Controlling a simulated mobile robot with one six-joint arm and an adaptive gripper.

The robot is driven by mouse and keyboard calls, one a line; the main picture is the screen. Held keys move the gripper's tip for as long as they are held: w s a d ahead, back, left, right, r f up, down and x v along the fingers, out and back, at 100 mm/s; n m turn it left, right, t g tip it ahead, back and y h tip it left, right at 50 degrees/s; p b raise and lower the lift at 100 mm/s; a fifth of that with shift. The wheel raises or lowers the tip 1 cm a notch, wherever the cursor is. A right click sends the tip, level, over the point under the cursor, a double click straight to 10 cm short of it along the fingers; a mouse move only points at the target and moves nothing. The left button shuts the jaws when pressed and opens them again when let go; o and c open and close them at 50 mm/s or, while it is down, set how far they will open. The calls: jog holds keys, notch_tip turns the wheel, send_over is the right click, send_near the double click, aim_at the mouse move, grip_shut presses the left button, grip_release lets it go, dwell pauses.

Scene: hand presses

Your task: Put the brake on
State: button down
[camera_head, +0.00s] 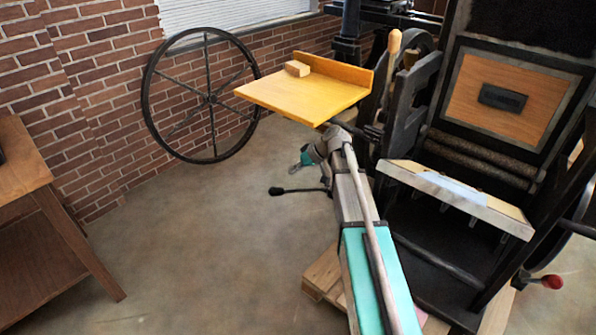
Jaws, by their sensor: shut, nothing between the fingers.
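The hand press (485,190) stands at the right, dark, with an upright frame. A black-knobbed lever (295,190) sticks out to the left from behind my arm; its inner end is hidden. A wooden-handled lever (394,42) stands upright beside the press frame. A red-knobbed lever (551,282) is at the lower right. No label shows which one is the brake. My gripper (291,173) appears small at the end of my arm, just above the black-knobbed lever. It is shut and empty. I cannot tell whether it touches the lever.
A yellow wooden feed board (300,92) with a small block (298,68) lies above my wrist. A large spoked wheel (146,95) stands by the brick wall. A brown table (35,195) is at the left. The floor (190,260) between is clear.

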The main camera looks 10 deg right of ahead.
aim_at(280, 189)
jog(key=b+x, duration=0.4)
jog(key=x, duration=0.2)
jog(key=shift+a+f, duration=0.2)
jog(key=shift+f, duration=0.15)
jog(key=shift+s+a+f+b, duration=0.2)
jog(key=shift+s+f+b, duration=0.05)
jog(key=shift+f+b, duration=0.35)
jog(key=shift+s+a+f+b, duration=0.2)
jog(key=shift+s+f+b, duration=0.1)
jog(key=shift+f+b, duration=0.2)
jog(key=shift+s+a+f+b, duration=0.25)
jog(key=shift+f+b, duration=0.25)
jog(key=shift+b, duration=0.15)
